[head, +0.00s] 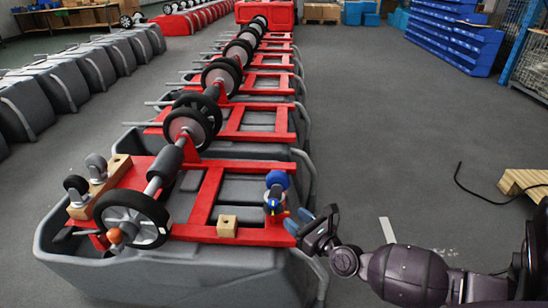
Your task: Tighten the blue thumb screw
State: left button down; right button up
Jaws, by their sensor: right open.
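A round blue part (278,180) stands at the right edge of the red frame (206,200) on the nearest grey tank (170,270). Just below it in the picture is a small blue piece with a yellow mark (272,203). I cannot tell for sure which of these two is the thumb screw. My right gripper (298,220) is open and empty, with blue fingertips, just right of and nearer than the small blue piece. It looks apart from it. My left gripper is not in view.
A small wooden block (227,226) sits on the red frame. A black wheel (132,220) and an axle are at its left, beside a wooden block with casters (98,185). More tanks run away behind. A pallet (525,182) and black cable lie right; the floor between is mostly clear.

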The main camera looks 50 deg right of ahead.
aim_at(275, 203)
pick_arm(q)
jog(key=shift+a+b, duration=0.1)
jog(key=shift+b, duration=0.3)
pick_arm(e)
jog(key=w, duration=0.8)
jog(key=shift+w+d, duration=0.3)
jog(key=shift+w, duration=0.05)
jog(key=shift+c, duration=0.4)
jog(key=c, duration=0.6)
pick_arm(q)
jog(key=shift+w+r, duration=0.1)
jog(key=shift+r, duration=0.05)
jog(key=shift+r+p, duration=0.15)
jog(key=shift+p, duration=0.35)
pick_arm(e)
jog(key=shift+r+m+h, duration=0.15)
jog(key=shift+m+h, duration=0.15)
